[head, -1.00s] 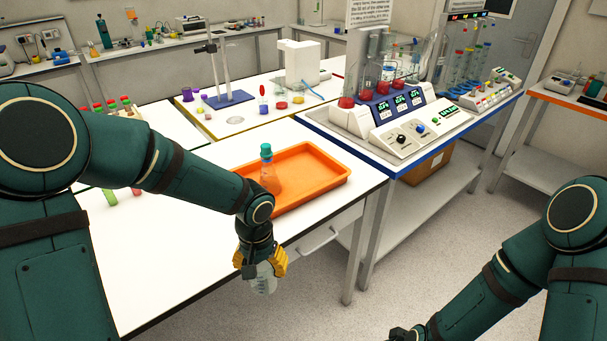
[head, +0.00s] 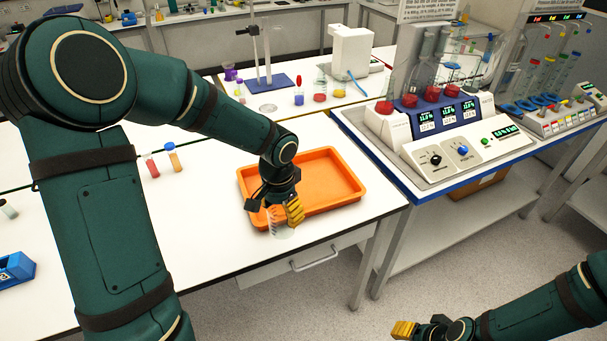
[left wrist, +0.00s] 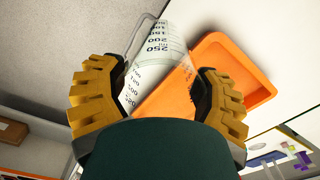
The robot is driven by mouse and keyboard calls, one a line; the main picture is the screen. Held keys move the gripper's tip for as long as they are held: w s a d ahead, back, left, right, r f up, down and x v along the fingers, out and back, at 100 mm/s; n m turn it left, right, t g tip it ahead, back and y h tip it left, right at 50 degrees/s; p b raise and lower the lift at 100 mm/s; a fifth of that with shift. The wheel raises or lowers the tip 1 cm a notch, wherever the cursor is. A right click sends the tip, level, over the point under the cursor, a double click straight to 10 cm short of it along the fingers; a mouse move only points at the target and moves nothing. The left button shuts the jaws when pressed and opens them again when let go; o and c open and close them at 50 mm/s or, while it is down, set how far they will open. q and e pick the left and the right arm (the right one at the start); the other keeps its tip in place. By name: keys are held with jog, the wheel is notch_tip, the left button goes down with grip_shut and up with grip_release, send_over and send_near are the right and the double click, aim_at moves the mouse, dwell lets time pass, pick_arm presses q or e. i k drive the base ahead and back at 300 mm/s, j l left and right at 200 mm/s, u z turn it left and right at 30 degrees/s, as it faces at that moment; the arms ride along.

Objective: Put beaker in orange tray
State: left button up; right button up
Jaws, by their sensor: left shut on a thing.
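The clear beaker (head: 282,232) is held in my left gripper (head: 276,214), at the near-left edge of the orange tray (head: 335,182). In the left wrist view the beaker (left wrist: 152,62), with printed volume marks, lies tilted between the yellow fingers of my left gripper (left wrist: 157,100). The orange tray (left wrist: 237,68) shows behind and to the right of it there. The visible floor of the tray is bare; my left arm hides its left part. I cannot tell whether the beaker touches the tray. My right gripper (head: 407,329) is low at the bottom, its opening unclear.
Capped tubes (head: 173,158) stand on the white table left of the tray, with a blue device (head: 15,268) at the far left. A stand and small flasks are behind. A lab machine (head: 440,148) is on the right bench. A drawer handle (head: 315,258) juts below the table edge.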

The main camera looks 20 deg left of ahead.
aim_at(320, 183)
jog(key=i, duration=0.9)
